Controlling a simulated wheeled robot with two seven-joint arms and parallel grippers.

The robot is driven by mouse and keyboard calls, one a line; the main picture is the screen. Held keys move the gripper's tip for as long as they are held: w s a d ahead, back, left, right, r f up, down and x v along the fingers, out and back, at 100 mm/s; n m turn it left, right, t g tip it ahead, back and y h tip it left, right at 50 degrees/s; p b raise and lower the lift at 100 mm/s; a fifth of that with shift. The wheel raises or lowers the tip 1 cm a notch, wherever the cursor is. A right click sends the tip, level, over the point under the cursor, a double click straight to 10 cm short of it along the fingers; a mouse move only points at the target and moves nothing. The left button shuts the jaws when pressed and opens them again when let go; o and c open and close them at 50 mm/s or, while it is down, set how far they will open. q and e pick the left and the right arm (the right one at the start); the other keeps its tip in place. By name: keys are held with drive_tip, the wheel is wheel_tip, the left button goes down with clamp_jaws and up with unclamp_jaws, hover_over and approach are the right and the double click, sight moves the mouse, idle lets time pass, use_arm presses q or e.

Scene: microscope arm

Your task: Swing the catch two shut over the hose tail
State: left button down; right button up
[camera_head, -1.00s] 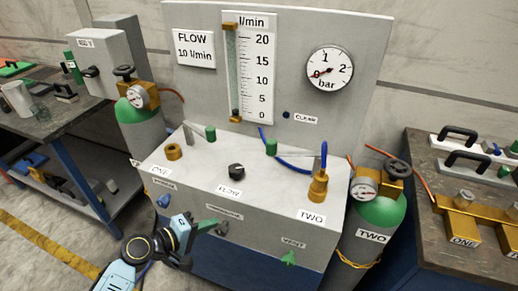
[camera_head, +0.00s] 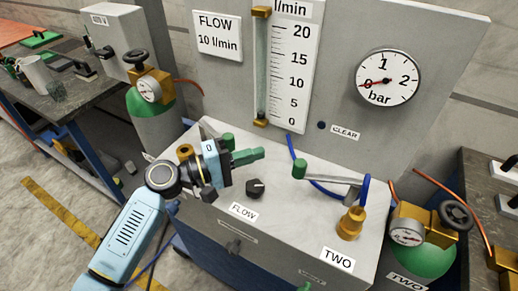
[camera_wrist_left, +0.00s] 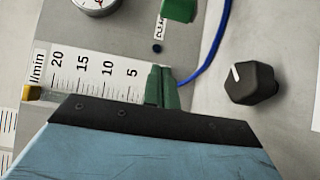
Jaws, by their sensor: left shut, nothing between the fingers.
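Catch two is a grey lever (camera_head: 335,180) with a green knob (camera_head: 299,169) at its left end. It stretches left from beside the brass hose tail (camera_head: 351,224), with its knob end apart from the tail. A blue hose (camera_head: 363,192) rises from the tail, above the TWO label (camera_head: 337,260). My left gripper (camera_head: 262,153) is shut and empty, above the bench box, left of the green knob and apart from it. Its green fingers (camera_wrist_left: 163,88) also show in the left wrist view, with a green block (camera_wrist_left: 180,10), probably that knob, at the top. My right gripper is out of view.
A black FLOW knob (camera_head: 255,188) sits below my left fingers. The upright panel (camera_head: 430,45) with flow scale and gauge stands behind. A green cylinder (camera_head: 425,258) with brass valve is at the right. The box top between FLOW and TWO is clear.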

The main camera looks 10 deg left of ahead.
use_arm(q)
drive_tip(key=d+p, duration=0.2)
drive_tip(key=d, duration=0.5)
drive_tip(key=shift+d, duration=0.3)
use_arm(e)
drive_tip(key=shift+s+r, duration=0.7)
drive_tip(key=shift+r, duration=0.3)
